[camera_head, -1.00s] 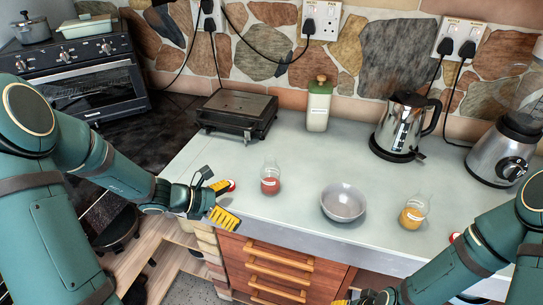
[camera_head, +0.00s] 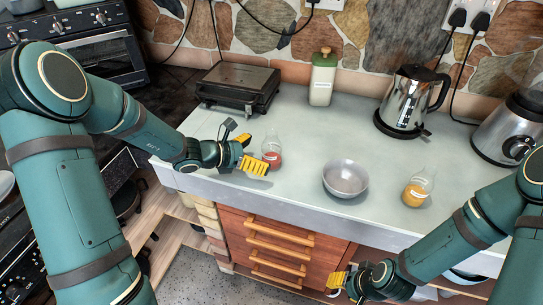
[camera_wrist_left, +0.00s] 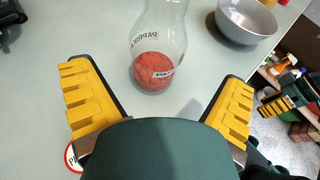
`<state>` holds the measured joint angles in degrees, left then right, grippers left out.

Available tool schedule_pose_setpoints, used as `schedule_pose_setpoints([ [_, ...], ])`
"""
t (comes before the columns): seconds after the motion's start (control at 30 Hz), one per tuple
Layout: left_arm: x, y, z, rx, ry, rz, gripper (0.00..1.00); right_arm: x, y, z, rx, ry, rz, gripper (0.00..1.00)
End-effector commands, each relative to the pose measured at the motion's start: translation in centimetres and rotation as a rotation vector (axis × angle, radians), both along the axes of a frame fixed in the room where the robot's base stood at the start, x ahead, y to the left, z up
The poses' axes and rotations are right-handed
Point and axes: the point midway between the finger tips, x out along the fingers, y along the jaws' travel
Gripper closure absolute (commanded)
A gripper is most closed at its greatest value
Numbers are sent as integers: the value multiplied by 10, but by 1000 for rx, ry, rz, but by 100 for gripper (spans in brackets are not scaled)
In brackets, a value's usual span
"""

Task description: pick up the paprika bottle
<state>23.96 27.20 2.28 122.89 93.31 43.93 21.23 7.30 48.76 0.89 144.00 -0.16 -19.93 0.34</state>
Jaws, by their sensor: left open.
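The paprika bottle (camera_head: 272,150) is a clear glass bottle with red powder in its bottom, upright on the grey counter. My left gripper (camera_head: 249,153) is just left of it, low over the counter near its front edge. In the left wrist view the paprika bottle (camera_wrist_left: 157,52) stands ahead, between the lines of the two spread yellow fingers, and its label reads PAPRIKA. The left gripper (camera_wrist_left: 158,95) is open and empty. My right gripper (camera_head: 338,282) is at the lower middle, in front of the drawers; its fingers show too little to judge.
A grey bowl (camera_head: 345,178) stands right of the paprika bottle, and a bottle with yellow powder (camera_head: 416,190) farther right. Behind are a black grill (camera_head: 238,85), a green-white bottle (camera_head: 322,78), a kettle (camera_head: 407,100) and a blender (camera_head: 508,135). The counter between them is clear.

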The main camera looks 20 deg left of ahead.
Motion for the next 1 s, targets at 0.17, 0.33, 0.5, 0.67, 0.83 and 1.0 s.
schedule_pose_setpoints([
  [0.17, 21, -17, -2, -2, 0, -4, 1, 1, 0, -3, 0, -2, -1, 53],
  [0.33, 32, -29, -11, -1, 1, -2, 1, 1, 0, -7, 0, -4, -1, 53],
  [0.5, 33, -29, -10, 0, 0, -1, 1, 1, 0, -6, 0, -4, -1, 53],
  [0.67, 33, -29, -10, 0, 0, -1, 43, 1, 0, -6, 0, -4, -1, 53],
  [0.83, 33, -29, -10, 0, 0, -1, 79, 1, 0, -6, 0, -4, -1, 53],
  [1.0, 33, -29, -10, 0, 0, -1, 79, 1, 0, -6, 0, -4, -1, 53],
])
